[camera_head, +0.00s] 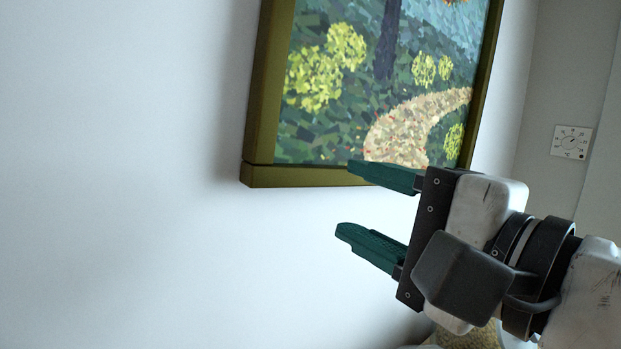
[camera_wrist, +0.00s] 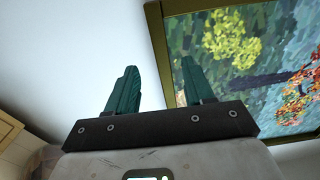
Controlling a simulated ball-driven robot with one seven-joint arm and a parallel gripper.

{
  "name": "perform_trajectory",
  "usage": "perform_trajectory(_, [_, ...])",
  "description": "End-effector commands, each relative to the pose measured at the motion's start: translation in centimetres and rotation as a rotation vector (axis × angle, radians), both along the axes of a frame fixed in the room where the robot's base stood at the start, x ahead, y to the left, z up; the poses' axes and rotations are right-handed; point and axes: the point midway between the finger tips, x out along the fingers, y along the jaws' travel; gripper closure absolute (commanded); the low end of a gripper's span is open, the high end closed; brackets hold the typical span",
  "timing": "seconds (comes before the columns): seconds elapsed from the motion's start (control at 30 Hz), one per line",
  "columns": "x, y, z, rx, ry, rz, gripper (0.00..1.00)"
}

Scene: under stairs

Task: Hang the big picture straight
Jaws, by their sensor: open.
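The big picture (camera_head: 335,115) hangs against the pale wall in the head view, its top cut off. It has an olive-gold frame and a painting of green bushes, a dark trunk and a sandy path. Its left edge leans in the view; I cannot tell its true tilt. My gripper (camera_head: 346,198) has dark green fingers, open and empty. The upper finger overlaps the frame's bottom edge in the view; contact cannot be told. In the wrist view the picture (camera_wrist: 238,75) shows sideways, right of and partly behind the right finger of my gripper (camera_wrist: 158,66).
A white dial plate (camera_head: 571,142) is on the grey wall at the right. Bare wall (camera_head: 120,180) lies left of and below the picture. A yellowish textured thing (camera_head: 472,338) shows at the bottom edge. A pale wooden piece (camera_wrist: 8,128) stands at the wrist view's left.

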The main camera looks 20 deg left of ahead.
Motion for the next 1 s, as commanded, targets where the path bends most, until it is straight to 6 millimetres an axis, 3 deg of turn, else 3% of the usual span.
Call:
perform_trajectory(0.3, [3.5,4.7,0.1,-0.005,0.003,0.003,0.48])
perform_trajectory(0.5, [5.1,6.6,0.0,-0.004,0.001,0.000,0.48])
perform_trajectory(0.93, [5.7,7.3,-0.1,-0.004,-0.002,-0.001,0.48])
perform_trajectory(1.0, [5.7,7.3,-0.1,-0.004,-0.002,-0.001,0.54])
